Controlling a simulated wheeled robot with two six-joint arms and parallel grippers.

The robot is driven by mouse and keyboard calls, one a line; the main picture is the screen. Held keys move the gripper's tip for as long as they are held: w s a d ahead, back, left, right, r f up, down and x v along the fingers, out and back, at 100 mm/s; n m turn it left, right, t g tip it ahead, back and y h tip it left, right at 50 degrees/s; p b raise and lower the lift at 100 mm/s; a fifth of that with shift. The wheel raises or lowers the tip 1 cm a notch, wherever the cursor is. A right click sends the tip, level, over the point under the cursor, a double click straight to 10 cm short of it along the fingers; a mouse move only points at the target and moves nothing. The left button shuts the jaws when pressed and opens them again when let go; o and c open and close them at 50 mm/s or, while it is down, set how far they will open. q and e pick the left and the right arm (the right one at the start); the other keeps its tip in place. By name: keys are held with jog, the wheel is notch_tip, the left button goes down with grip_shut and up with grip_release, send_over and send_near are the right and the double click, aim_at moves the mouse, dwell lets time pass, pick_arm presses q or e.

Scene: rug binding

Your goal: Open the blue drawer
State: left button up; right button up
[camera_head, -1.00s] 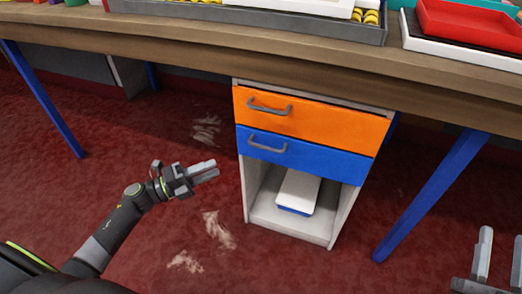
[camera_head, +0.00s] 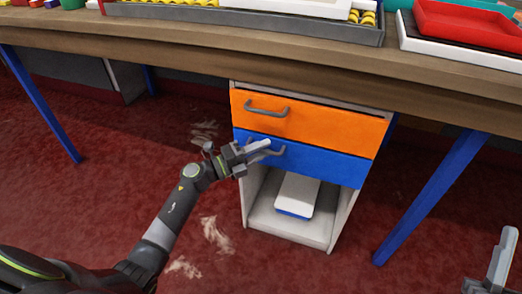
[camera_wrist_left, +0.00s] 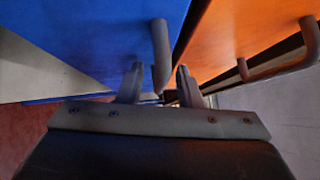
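The blue drawer (camera_head: 325,167) is below the orange drawer in the white cabinet, and its front looks flush with the cabinet. Its grey bar handle (camera_head: 281,153) is partly hidden by my left gripper (camera_head: 264,147), which is at the handle. In the left wrist view the blue front (camera_wrist_left: 95,35) fills the upper left. The handle (camera_wrist_left: 159,50) stands between the two spread fingertips of my left gripper (camera_wrist_left: 160,82), which is open. Contact with the handle cannot be made out. My right gripper (camera_head: 503,258) is only partly in view at the lower right edge, with one finger showing.
The orange drawer (camera_head: 320,122) with its own handle (camera_head: 267,108) is directly above. A white box (camera_head: 298,192) lies on the open shelf below. The wooden table (camera_head: 180,50) hangs over the cabinet, with a blue leg (camera_head: 435,195) to the right.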

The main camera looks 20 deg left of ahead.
pick_arm(q)
grip_shut()
dwell(0.5)
